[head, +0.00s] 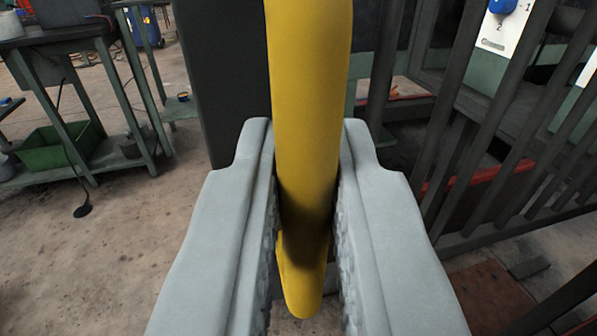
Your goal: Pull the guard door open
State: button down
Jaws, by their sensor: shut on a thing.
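A thick yellow bar (308,80), seemingly the handle of the guard door, runs down from the top edge through the middle of the head view. My gripper (309,165) is shut on it, with one grey finger on each side. The bar's lower end sticks out below, between the fingers. The guard door (455,170) seems to be the dark barred frame on the right. The bar and fingers hide where the handle joins it. I cannot tell how far the door stands open.
A dark upright panel (225,80) stands just behind the bar on the left. A green workbench (125,80) with a green crate (55,145) on its lower shelf is at the far left. The concrete floor (120,240) at the lower left is clear. A white panel with a blue knob (503,5) shows beyond the bars.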

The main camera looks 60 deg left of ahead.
jog(key=shift+w+d+r, duration=0.1)
jog(key=shift+r, duration=0.15)
jog(key=c, duration=1.8)
grip_release()
jog(key=shift+w+d, duration=0.1)
jog(key=shift+f, duration=0.1)
jog(key=shift+f, duration=0.1)
jog(key=v, duration=1.7)
jog(key=shift+d, duration=0.1)
